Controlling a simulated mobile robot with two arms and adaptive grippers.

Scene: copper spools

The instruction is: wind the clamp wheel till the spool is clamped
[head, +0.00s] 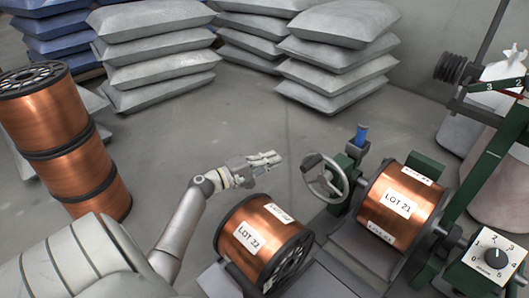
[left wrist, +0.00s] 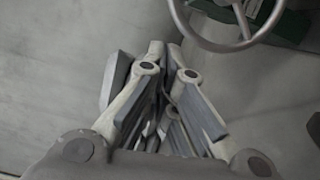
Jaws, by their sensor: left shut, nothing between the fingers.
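The clamp wheel (head: 325,180) is a grey spoked handwheel on the left side of the green stand. Its rim (left wrist: 215,48) also shows at the top right of the left wrist view. A copper spool marked LOT 21 (head: 398,205) sits in the stand, right of the wheel. Whether it is clamped tight I cannot tell. My left gripper (head: 272,159) is shut and empty, left of the wheel and apart from it. Its fingers (left wrist: 166,53) point toward the wheel's left side in the left wrist view. My right gripper is not in view.
A second spool, LOT 22 (head: 262,240), stands at the front, below my left gripper. A knob panel (head: 493,258) is at the lower right. Stacked spools (head: 62,140) stand on the left. Grey sacks (head: 335,55) are piled at the back, with open floor before them.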

